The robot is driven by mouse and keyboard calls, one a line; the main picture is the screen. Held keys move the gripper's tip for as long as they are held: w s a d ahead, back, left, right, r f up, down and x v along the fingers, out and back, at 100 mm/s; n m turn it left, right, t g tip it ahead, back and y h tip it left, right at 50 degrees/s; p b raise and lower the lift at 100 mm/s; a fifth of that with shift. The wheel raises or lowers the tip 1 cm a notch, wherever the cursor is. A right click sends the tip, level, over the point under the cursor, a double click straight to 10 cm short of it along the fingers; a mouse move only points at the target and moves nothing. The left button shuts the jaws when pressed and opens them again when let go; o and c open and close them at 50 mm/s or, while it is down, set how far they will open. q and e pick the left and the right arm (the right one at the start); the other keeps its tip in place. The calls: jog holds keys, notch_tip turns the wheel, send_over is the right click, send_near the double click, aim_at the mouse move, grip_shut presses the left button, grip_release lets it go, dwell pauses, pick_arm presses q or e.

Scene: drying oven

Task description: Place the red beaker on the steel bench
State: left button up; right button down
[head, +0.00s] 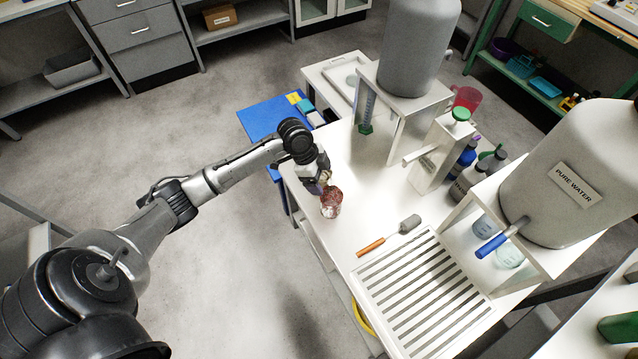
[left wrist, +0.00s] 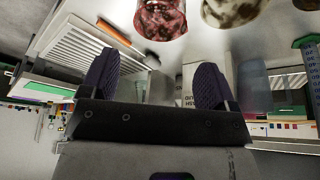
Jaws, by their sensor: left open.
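The red beaker (head: 331,203) is small, clear-walled and mottled red inside. It stands on the pale steel bench (head: 375,215) near its left edge. My left gripper (head: 322,183) is just behind and above it in the head view, partly hidden by its own wrist. In the left wrist view my left gripper (left wrist: 156,72) has its two dark ribbed fingers apart with nothing between them. The red beaker (left wrist: 160,18) shows there beyond the fingertips, cut off by the top edge. My right gripper is in neither view.
A brush with an orange handle (head: 371,247) and a slotted drain rack (head: 420,295) lie on the bench nearby. A tap (head: 492,245) and tanks stand to the right. A mottled pale vessel (left wrist: 232,10) is beside the beaker in the wrist view. Bench space right of the beaker is clear.

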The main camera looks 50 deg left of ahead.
pick_arm(q)
jog(key=shift+s+r, duration=0.1)
jog(key=shift+r, duration=0.15)
jog(key=s+d+f+n+y, duration=0.1)
jog(key=s+d+f, duration=0.3)
jog(key=s+d, duration=0.25)
jog(key=s+d+f+n, duration=0.2)
jog(key=s+d+f, duration=0.1)
jog(key=s+d, duration=0.35)
jog(key=s+d+r+n+y, duration=0.1)
jog(key=s+n, duration=0.2)
jog(key=s, duration=0.4)
jog(key=s+d+r+n+t+y, duration=0.1)
jog(key=s+r+n, duration=0.1)
jog(key=s, duration=0.5)
jog(key=shift+s+r+n+y, duration=0.2)
jog(key=shift+r+n+y, duration=0.15)
jog(key=shift+n, duration=0.45)
